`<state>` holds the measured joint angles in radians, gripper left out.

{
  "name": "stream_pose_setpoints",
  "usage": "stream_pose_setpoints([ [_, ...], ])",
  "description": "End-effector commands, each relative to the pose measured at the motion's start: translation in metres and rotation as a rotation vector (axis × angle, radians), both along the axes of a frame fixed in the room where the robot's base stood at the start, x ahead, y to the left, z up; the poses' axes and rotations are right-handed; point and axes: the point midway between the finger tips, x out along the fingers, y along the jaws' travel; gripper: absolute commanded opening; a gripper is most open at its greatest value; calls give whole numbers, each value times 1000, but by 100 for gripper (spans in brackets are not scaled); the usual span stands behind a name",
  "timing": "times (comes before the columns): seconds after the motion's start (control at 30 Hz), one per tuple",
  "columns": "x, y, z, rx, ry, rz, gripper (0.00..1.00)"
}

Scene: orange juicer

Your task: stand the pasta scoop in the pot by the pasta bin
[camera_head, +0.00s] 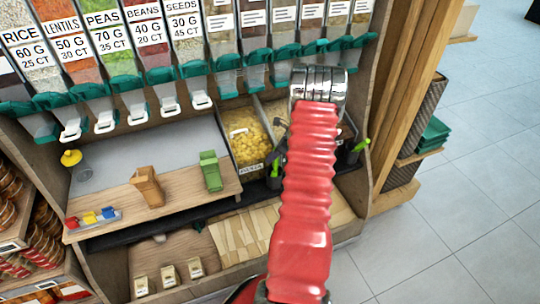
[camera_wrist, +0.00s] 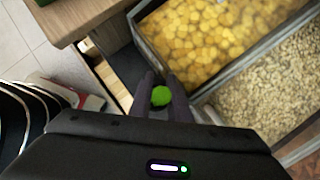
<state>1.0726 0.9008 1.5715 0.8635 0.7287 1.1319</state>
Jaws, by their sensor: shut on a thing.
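My gripper (camera_wrist: 162,88) is shut on the pasta scoop (camera_wrist: 161,97). Only the round green end of its handle shows between the dark fingers in the wrist view, seen nearly end-on. In the head view a green handle (camera_head: 276,168) shows just left of my red arm, low in front of the pasta bin (camera_head: 234,117). The pasta bin, full of yellow pasta, also shows ahead of the fingers in the wrist view (camera_wrist: 215,40). The scoop's head is hidden. The pot by the bin is mostly hidden, and I cannot tell whether the scoop is inside it.
A bin of pale grains (camera_wrist: 275,85) adjoins the pasta bin. Another green handle (camera_head: 360,146) stands right of my arm. A wooden shelf (camera_head: 110,205) at left holds a green carton (camera_head: 210,172) and a brown one (camera_head: 148,188). Dispensers hang above.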

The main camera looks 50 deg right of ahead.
Motion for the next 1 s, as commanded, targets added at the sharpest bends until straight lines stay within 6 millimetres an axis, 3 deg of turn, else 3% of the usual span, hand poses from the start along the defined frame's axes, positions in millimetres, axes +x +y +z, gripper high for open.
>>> stream_pose_setpoints([
  [0.43,0,0,-5,-1,1,1,0],
  [0.47,0,0,-5,-1,0,1,17],
  [0.5,0,0,-5,-1,0,1,20],
  [0.77,0,0,-5,-1,0,1,38],
  [0.93,0,1,-5,-1,0,1,38],
  [1.0,0,1,-5,0,1,1,43],
])
